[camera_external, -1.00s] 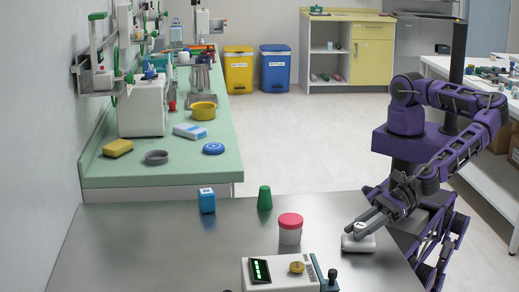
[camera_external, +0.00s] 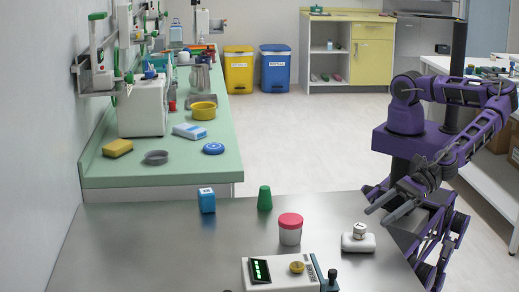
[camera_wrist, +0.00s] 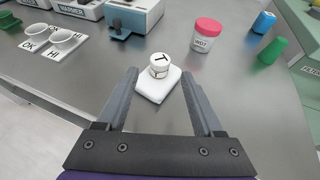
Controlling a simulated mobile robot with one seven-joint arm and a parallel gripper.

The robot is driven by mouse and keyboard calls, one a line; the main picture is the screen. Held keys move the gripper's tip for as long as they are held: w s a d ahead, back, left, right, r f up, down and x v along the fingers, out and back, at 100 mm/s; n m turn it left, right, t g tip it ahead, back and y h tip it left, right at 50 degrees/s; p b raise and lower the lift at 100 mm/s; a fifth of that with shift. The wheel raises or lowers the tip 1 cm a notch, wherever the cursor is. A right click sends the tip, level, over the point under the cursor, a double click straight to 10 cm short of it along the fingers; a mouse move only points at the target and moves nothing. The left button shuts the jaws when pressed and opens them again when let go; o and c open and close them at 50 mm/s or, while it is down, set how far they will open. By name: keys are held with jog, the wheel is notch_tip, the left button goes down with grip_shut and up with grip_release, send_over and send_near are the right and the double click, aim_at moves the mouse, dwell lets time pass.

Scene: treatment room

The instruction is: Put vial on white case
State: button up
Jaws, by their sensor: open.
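The vial (camera_external: 359,230) is a small white-capped container with a T on its lid, seen in the wrist view (camera_wrist: 159,65). It stands upright on the white case (camera_external: 358,245), a low rounded block on the metal table; the case also shows in the wrist view (camera_wrist: 157,88). My gripper (camera_external: 376,213) is open and empty, just to the right of the vial in the external view. In the wrist view its two fingers (camera_wrist: 160,80) are spread wide, with the case and vial ahead between them, and neither finger appears to touch them.
A red-lidded jar (camera_external: 290,229), a green cup (camera_external: 265,198) and a blue box (camera_external: 207,201) stand on the metal table (camera_external: 130,245). A white device (camera_external: 280,272) is at the front. In the wrist view, a white board with cups (camera_wrist: 52,47) lies at upper left.

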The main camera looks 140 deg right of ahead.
jog(key=v, duration=0.5)
dwell(0.3)
